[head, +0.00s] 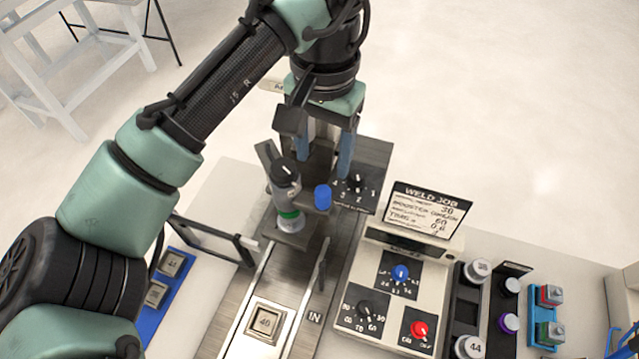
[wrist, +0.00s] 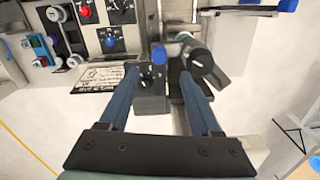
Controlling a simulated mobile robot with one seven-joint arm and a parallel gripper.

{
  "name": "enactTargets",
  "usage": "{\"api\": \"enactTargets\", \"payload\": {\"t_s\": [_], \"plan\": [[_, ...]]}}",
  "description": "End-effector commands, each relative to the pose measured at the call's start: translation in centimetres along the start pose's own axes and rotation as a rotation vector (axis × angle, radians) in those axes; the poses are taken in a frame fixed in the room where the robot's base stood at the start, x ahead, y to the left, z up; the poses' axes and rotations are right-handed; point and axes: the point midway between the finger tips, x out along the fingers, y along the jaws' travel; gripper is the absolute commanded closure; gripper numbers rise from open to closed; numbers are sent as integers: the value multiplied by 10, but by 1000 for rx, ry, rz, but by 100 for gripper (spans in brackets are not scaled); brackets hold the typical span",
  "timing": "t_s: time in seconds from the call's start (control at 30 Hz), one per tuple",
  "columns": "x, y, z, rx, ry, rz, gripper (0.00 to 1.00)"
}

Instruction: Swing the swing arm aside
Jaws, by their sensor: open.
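A grey bracket-like part with an upright blue knob (head: 322,197) stands at the head of the machine's rail; it appears to be the swing arm, though its pivot is hidden. The blue knob also shows in the wrist view (wrist: 158,55). My gripper (head: 325,172) is open, its two blue fingers pointing down just behind the knob in the head view. In the wrist view the knob appears between the fingertips (wrist: 159,70), and I see no contact. A grey cylinder with a black dial top (head: 285,172) stands just left of the knob.
A black dial plate (head: 357,190) lies close right of the knob. A control box (head: 385,290) with dials and a job card (head: 430,208) stands further right. A square part marked 40 (head: 265,321) sits on the rail in front. A black frame (head: 215,235) stands left.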

Motion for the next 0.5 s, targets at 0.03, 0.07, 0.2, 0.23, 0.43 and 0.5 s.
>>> {"api": "enactTargets", "payload": {"t_s": [0.03,0.07,0.2,0.23,0.43,0.5], "plan": [[7,0,1,-1,-4,1,35],[14,0,1,-1,-4,2,35],[44,0,1,-2,-2,2,35],[50,0,1,-2,-2,1,35],[82,0,0,0,0,1,35],[90,0,-1,0,2,1,35]]}}
